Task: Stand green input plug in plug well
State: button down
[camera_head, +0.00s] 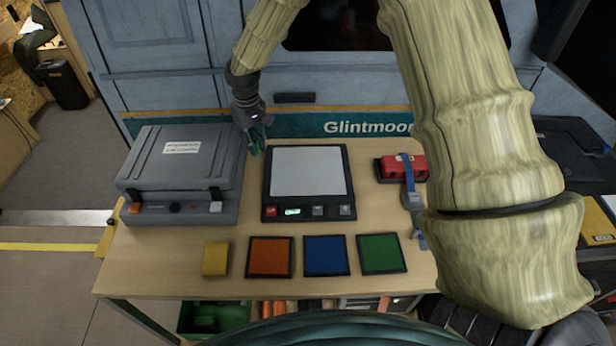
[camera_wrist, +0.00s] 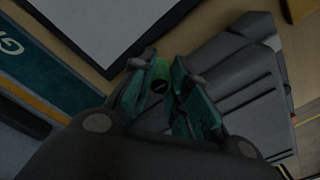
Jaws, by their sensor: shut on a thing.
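The green input plug (camera_wrist: 161,70) is between the fingers of my gripper (camera_wrist: 167,95) in the wrist view, its green body and dark end showing near the left finger. In the head view my gripper (camera_head: 257,146) points down at the back of the table, between the grey case and the flat white-topped device. It is shut on the plug, which is mostly hidden there. I cannot make out the plug well in either view.
A grey case (camera_head: 180,165) stands close left of my gripper, and the white-topped device (camera_head: 308,172) close right. A yellow block (camera_head: 216,259) and orange, blue and green squares (camera_head: 270,257) line the front. A red item (camera_head: 403,167) with a blue strap lies right.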

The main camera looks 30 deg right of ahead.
jog(key=shift+s+f+b, duration=0.1)
jog(key=shift+f+b, duration=0.65)
jog(key=shift+f, duration=0.5)
jog(key=p, duration=0.5)
send_near(309, 185)
jog(key=shift+w+a, duration=0.15)
jog(key=shift+w, duration=0.1)
jog(key=shift+s+f, duration=0.1)
jog(key=shift+f, duration=0.1)
jog(key=shift+s+f+p, duration=0.1)
jog(key=shift+f+p, duration=0.6)
jog(key=shift+f, duration=0.95)
jog(key=shift+f, duration=0.15)
jog(key=c, duration=1.4)
grip_release()
jog(key=shift+o, duration=0.2)
